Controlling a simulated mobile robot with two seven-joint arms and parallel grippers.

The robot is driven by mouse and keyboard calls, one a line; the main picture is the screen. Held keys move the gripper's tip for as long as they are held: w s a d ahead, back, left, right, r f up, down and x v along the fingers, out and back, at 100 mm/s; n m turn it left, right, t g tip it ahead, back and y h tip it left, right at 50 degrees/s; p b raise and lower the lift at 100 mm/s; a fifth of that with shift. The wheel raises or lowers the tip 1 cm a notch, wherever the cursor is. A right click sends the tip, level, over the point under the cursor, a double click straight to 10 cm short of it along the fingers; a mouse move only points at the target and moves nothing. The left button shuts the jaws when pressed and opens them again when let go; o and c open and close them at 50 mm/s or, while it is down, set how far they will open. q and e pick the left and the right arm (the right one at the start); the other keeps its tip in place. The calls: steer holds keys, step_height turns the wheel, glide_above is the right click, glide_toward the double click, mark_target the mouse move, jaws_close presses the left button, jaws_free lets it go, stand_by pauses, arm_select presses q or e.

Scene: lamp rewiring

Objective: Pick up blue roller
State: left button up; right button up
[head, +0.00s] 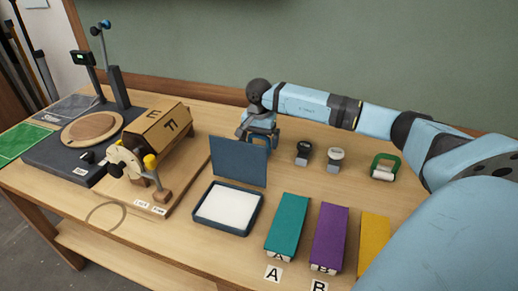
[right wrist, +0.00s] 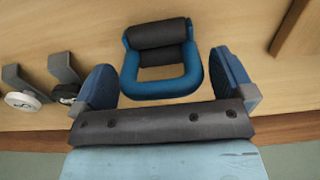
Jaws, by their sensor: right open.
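The blue roller (right wrist: 160,88) has a blue loop handle and a dark cylinder (right wrist: 157,34) across its far end. In the right wrist view it lies on the wooden table between the two blue finger pads of my right gripper (right wrist: 165,80), with a gap on each side. My right gripper is open and pointed down at it. In the head view my right gripper (head: 259,135) is behind the upright blue panel, and it largely hides the roller. My left gripper is not in view.
The upright blue lid (head: 239,162) of a tray (head: 227,229) stands just in front of the gripper. Two stamps (head: 303,153) (head: 336,160) and a green-handled roller (head: 384,167) are to the right.

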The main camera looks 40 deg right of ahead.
steer(key=shift+f, duration=0.5)
steer(key=c, duration=0.8)
steer(key=shift+r, duration=0.5)
step_height(320, 180, up, 19)
